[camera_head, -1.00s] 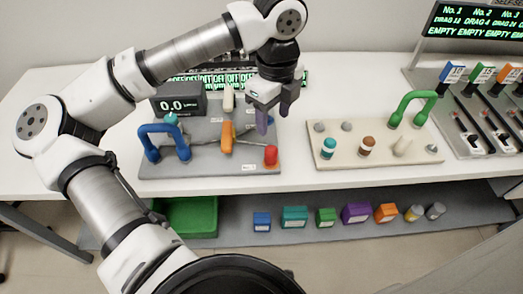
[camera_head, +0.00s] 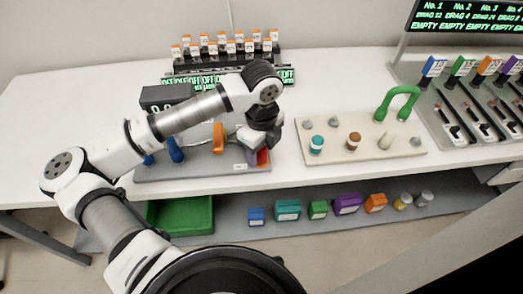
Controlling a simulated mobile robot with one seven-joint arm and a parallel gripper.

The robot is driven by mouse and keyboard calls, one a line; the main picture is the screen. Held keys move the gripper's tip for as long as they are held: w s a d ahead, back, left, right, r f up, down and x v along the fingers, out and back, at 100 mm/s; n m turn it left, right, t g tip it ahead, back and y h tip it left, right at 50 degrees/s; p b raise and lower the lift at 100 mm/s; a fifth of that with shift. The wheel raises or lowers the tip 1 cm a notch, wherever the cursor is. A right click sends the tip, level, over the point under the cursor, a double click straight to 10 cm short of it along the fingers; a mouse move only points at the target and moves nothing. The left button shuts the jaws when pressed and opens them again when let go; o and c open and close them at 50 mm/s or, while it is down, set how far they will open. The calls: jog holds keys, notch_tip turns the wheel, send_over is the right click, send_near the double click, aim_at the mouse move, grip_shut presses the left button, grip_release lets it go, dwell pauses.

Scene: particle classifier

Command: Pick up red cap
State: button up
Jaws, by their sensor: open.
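The red cap (camera_head: 263,157) is at the front right corner of the grey board (camera_head: 205,170) on the white table. Only part of it shows, because my gripper (camera_head: 256,156) is down right at it. My gripper points downward and is open, with its fingers by the cap. The fingers are small and partly hidden, so I cannot tell whether they touch the cap or stand on both sides of it.
An orange handle (camera_head: 218,138) stands just left of my gripper, and a blue handle (camera_head: 175,150) is farther left. A beige board (camera_head: 362,150) with a green handle (camera_head: 397,103) and several small pieces lies to the right. The table between the boards is clear.

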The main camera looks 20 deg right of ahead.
jog(key=shift+c, duration=0.4)
jog(key=c, duration=0.9)
notch_tip(320, 180, up, 10)
jog(key=shift+r+b, duration=0.1)
jog(key=shift+b, duration=0.95)
